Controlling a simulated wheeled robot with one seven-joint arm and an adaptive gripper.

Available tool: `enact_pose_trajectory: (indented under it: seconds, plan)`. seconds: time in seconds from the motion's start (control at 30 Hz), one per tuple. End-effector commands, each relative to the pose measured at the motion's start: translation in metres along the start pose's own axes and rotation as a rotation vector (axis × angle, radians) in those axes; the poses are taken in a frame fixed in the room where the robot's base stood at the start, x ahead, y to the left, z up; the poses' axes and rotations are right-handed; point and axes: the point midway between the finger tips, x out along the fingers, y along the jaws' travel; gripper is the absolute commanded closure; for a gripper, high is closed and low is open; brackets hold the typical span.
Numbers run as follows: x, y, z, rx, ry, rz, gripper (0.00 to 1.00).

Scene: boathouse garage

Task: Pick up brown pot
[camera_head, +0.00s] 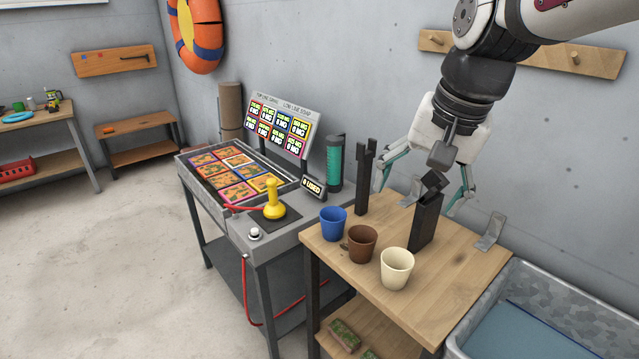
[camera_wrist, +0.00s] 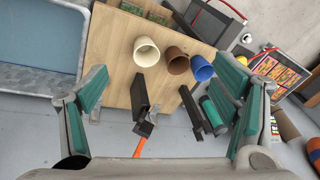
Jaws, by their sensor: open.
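The brown pot (camera_head: 361,245) is a small cup-shaped pot with a handle on its left side. It stands upright on the wooden table, between a blue pot (camera_head: 333,223) and a cream pot (camera_head: 397,268). It also shows in the wrist view (camera_wrist: 176,62), between the other two. My gripper (camera_head: 425,195) is open and empty, above the back of the table and behind the pots, near the wall. In the wrist view my gripper (camera_wrist: 165,100) has its fingers spread wide, with nothing between them touching.
Two black upright holders, one behind the brown pot (camera_head: 363,178) and one to its right (camera_head: 425,222), stand close to my gripper. A metal tub (camera_head: 560,285) is at the right. A grey game console (camera_head: 235,190) with a yellow joystick (camera_head: 273,200) is at the left. The wall is close behind.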

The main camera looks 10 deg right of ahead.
Motion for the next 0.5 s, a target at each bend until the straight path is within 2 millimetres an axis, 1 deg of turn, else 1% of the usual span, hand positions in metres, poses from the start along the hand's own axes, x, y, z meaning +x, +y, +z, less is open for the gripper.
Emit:
enact_pose_trajectory:
  seconds: [0.03, 0.17, 0.2, 0.27, 0.3, 0.37, 0.4, 0.47, 0.5]
  plan:
    - [0.019, -0.009, -0.017, 0.057, -0.023, 0.014, 0.19]
    - [0.059, -0.028, -0.053, 0.215, -0.063, 0.050, 0.19]
    - [0.072, -0.033, -0.063, 0.263, -0.073, 0.062, 0.19]
    - [0.093, -0.041, -0.079, 0.334, -0.085, 0.084, 0.19]
    - [0.108, -0.045, -0.088, 0.379, -0.093, 0.100, 0.19]
    - [0.131, -0.052, -0.102, 0.448, -0.102, 0.125, 0.19]
    - [0.147, -0.056, -0.110, 0.493, -0.106, 0.142, 0.19]
    - [0.172, -0.062, -0.122, 0.559, -0.111, 0.169, 0.19]
    - [0.188, -0.065, -0.129, 0.600, -0.112, 0.186, 0.19]
